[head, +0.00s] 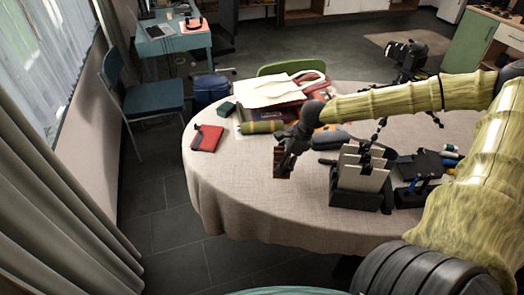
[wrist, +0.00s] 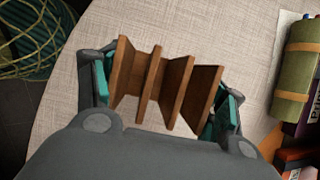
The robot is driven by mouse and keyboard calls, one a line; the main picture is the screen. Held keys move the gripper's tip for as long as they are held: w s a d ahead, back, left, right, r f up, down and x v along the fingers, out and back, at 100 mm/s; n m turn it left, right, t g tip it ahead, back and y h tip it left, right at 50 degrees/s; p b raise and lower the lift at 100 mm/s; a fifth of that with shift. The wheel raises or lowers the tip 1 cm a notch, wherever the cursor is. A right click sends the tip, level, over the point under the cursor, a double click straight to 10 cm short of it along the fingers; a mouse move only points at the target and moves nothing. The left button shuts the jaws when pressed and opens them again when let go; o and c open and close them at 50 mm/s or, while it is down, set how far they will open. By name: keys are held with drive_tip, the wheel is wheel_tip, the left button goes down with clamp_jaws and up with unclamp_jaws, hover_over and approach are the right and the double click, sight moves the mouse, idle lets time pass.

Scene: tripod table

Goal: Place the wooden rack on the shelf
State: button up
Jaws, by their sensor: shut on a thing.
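The wooden rack (wrist: 186,92) is brown with several upright slats. It sits between the teal-padded fingers of my gripper (wrist: 166,96) in the wrist view, and the gripper is shut on it. In the head view my gripper (head: 285,160) is over the left-middle part of the round table, and the rack (head: 283,172) shows only as a small brown piece below it. The rack appears above the tablecloth; its exact height is hard to tell. A low shelf unit (head: 303,15) stands at the far back; I cannot tell whether it is the task's shelf.
The cloth-covered table (head: 230,200) is bare at front left. A red notebook (head: 207,138), a green roll (head: 262,127) and bags lie behind. A black file holder (head: 355,200) with cards stands right of my gripper. A blue chair (head: 150,97) stands left.

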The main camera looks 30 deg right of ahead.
drive_tip(key=w, duration=0.4)
drive_tip(key=w+d+f+p, duration=0.1)
drive_tip(key=w, duration=0.9)
drive_tip(key=shift+d+f+p, duration=0.15)
drive_tip(key=shift+d+p, duration=0.1)
drive_tip(key=shift+p, duration=0.15)
drive_tip(key=shift+f+p, duration=0.75)
drive_tip(key=shift+f, duration=1)
drive_tip(key=shift+f, duration=0.15)
drive_tip(key=o, duration=1.1)
drive_tip(key=shift+r, duration=0.2)
